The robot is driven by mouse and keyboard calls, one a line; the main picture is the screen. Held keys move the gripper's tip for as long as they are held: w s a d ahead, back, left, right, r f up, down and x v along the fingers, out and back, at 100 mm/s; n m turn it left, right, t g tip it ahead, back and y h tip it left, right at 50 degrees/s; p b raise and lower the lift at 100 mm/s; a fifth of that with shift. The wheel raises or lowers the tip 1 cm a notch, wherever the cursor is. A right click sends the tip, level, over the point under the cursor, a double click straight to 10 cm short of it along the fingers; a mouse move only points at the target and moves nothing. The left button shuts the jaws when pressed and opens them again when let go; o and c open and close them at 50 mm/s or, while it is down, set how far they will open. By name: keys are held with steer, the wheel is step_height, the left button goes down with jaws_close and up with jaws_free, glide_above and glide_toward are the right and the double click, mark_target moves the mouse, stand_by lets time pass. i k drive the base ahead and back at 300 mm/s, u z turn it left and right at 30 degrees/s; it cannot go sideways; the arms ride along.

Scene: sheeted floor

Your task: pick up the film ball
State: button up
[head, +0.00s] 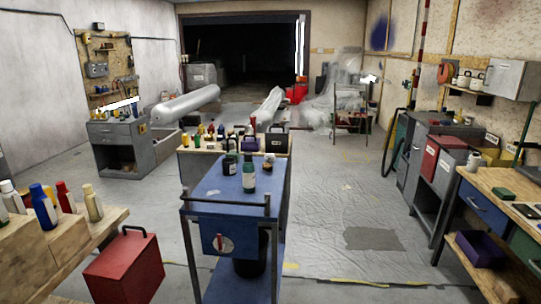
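I cannot pick out a film ball with certainty in the head view. Clear crumpled plastic film (325,105) lies heaped over things at the back right, and a rolled or wrapped piece of film (268,106) lies on the floor left of it. Neither is clearly a ball. My gripper is not in view.
A blue cart (219,199) stands close in front, bearing a green bottle (249,179) and dark jars. A wooden bench (50,250) with bottles and a red box (125,268) are at left. A workbench (505,190) lines the right. The sheeted floor (330,205) right of the cart is clear.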

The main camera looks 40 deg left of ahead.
mark_target(269, 157)
steer(key=u, duration=0.6)
steer(key=i, duration=0.8)
steer(key=u, duration=0.85)
